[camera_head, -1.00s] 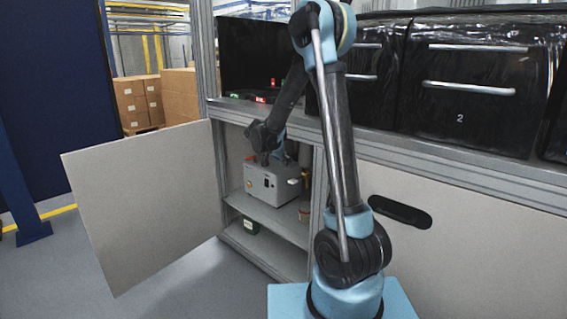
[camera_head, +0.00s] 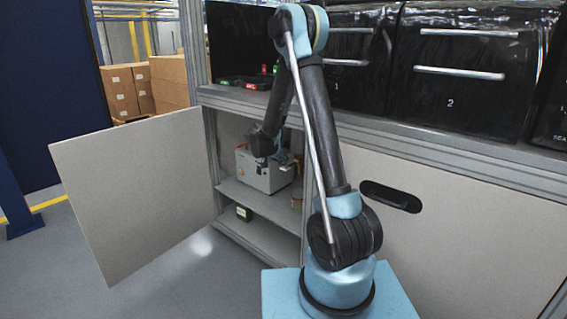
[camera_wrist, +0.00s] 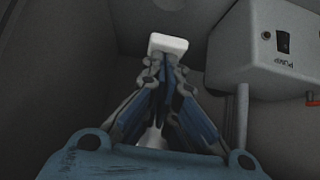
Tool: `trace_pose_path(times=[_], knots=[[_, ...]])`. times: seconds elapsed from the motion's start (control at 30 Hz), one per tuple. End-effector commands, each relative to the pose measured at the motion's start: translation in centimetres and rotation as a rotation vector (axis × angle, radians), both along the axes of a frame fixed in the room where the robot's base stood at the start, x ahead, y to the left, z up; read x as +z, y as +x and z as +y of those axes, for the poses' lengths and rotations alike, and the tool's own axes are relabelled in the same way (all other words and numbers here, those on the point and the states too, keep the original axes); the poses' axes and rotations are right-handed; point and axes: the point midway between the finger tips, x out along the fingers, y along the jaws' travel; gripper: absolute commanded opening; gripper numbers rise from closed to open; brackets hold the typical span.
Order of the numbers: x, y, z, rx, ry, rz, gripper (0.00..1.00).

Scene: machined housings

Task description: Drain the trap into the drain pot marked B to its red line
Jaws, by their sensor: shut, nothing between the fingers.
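My gripper (camera_wrist: 163,62) is shut and empty in the wrist view. A small white block (camera_wrist: 168,43) shows just beyond its fingertips; I cannot tell whether they touch it. In the head view my arm reaches into the open cabinet, and the fingers are hard to make out against the grey box (camera_head: 262,176). A small brownish vessel (camera_head: 297,202) stands at the right of the shelf, partly hidden by my arm. I cannot read any B mark or red line, and I cannot pick out the trap.
A grey housing marked PUMP (camera_wrist: 285,45) with a dark switch hangs close on the right, above a grey pipe (camera_wrist: 242,125). The cabinet door (camera_head: 135,190) stands open on the left. Floor is clear in front.

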Motion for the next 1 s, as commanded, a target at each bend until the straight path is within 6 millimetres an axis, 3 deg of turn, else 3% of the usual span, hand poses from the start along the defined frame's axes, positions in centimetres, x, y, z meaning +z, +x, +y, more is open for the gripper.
trace_pose_path(times=[0.23,0.57,1.0], knots=[[-0.4,-0.1,0.2,0.001,0.000,0.000,0.00],[-4.3,-0.7,0.9,0.001,0.000,0.000,0.00],[-4.3,-0.7,0.9,0.001,0.000,0.000,0.00]])
